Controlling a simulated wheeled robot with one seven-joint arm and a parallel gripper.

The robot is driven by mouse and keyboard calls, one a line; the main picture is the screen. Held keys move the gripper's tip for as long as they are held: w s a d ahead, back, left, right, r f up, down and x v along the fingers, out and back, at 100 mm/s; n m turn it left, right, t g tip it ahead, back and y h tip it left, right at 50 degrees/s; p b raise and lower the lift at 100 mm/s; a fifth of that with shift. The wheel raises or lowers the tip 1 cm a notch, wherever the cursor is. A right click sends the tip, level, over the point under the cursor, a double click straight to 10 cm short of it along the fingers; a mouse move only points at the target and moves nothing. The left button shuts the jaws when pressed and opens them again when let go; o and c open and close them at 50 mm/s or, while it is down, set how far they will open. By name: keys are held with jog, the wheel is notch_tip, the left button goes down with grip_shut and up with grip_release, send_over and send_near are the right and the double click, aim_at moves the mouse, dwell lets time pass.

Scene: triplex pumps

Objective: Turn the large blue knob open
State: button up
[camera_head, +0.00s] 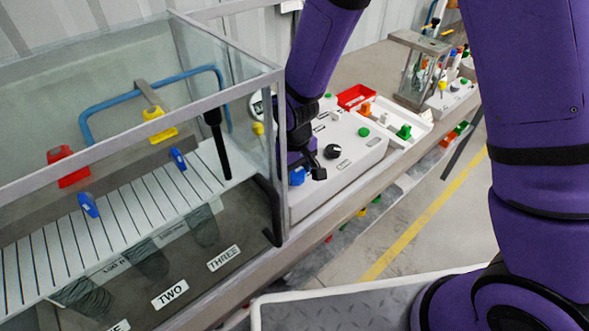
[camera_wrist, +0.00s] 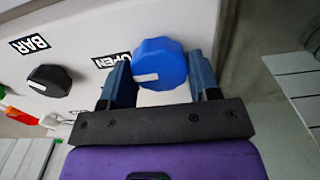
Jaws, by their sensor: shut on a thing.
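The large blue knob (camera_wrist: 160,62) shows in the wrist view on a white panel (camera_wrist: 110,20), with a white mark on its face. An "OPEN" label (camera_wrist: 110,58) is beside it. My gripper (camera_wrist: 161,78) has one blue finger on each side of the knob and is shut on it. In the head view the knob (camera_head: 297,176) is at the lower left of the white control box (camera_head: 345,165), partly hidden by my gripper (camera_head: 305,172). The knob's exact turn angle cannot be read.
A black knob (camera_wrist: 50,80) and a "BAR" label (camera_wrist: 30,44) are on the same panel. A glass-walled tank (camera_head: 230,100) stands close on the left of my arm. The floor at right is clear.

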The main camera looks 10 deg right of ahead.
aim_at(295, 172)
jog(key=o, duration=0.9)
notch_tip(295, 172, up, 11)
jog(key=shift+f, duration=0.1)
